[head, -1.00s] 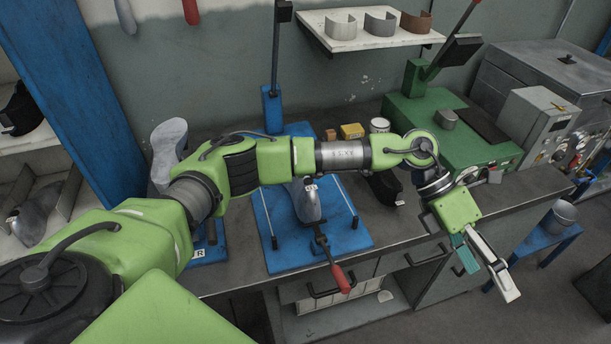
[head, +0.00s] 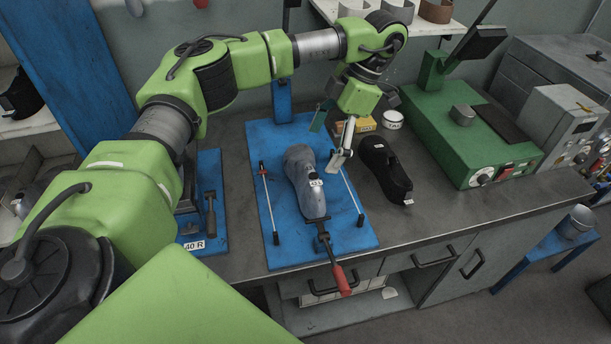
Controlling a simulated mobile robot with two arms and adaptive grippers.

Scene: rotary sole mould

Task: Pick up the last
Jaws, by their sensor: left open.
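A grey metal last (head: 304,180) with a small white label lies on the blue base plate (head: 262,148) on the bench. Its narrow end points toward the front edge. My left gripper (head: 327,147) hangs just above and behind the right side of the last. Its two fingers are spread apart and empty, one greenish and one pale. My right gripper is not in view.
A black shoe-shaped piece (head: 384,168) lies right of the plate. A green machine (head: 465,140) stands to the right. The bench front right (head: 440,220) is clear.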

